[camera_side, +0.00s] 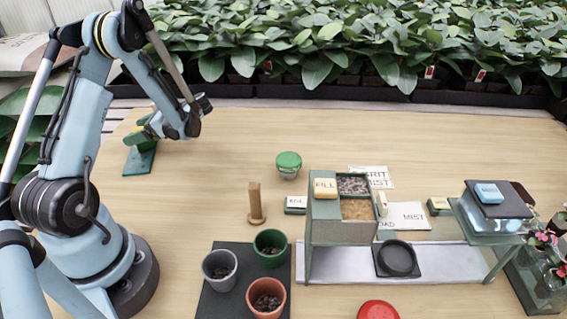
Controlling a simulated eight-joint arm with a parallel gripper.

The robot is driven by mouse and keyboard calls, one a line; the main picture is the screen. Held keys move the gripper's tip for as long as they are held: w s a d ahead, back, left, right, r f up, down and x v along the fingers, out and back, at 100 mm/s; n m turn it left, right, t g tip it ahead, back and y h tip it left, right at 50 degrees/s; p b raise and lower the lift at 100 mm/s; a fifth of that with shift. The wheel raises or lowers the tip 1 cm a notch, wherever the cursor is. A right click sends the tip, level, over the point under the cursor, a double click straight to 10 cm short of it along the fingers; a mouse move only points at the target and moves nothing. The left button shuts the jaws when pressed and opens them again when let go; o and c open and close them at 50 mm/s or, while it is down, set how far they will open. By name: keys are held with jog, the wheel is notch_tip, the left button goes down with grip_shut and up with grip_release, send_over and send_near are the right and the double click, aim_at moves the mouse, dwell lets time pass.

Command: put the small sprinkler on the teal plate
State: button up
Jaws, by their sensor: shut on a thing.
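The teal plate (141,161) lies flat on the table at the far left, beyond my arm's base. A small green and yellow thing, which looks like the small sprinkler (134,138), is at the plate's far end, partly in front of it. My gripper (146,131) reaches left from the wrist and is shut on this sprinkler. The jaws are small and partly hidden by the wrist, so the grip is hard to make out. I cannot tell whether the sprinkler touches the plate or hangs just above it.
A wooden peg stand (256,204) and a green-lidded jar (288,165) stand mid-table. Several pots stand on a dark mat (218,300) in front. A two-part bin (340,230) and a glass stand (490,225) are to the right. The table between plate and jar is clear.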

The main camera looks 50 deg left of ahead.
jog(key=o, duration=1.1)
jog(key=shift+r, duration=0.15)
jog(key=w+d+r+t, duration=0.5)
jog(key=w+d+r, duration=0.3)
jog(key=w+d, duration=0.3)
jog(key=shift+s+d+r+n+t+h, duration=0.45)
jog(key=shift+d+n+t+h, duration=1.3)
jog(key=shift+d, duration=2.2)
jog(key=shift+s+d+r+n+t+h, duration=0.35)
jog(key=shift+d+n+t+h, duration=1.45)
jog(key=shift+d, duration=2.15)
jog(key=shift+s+d+r+n+t+h, duration=0.45)
jog(key=shift+d+n+t+h, duration=0.65)
jog(key=shift+d+t, duration=2.05)
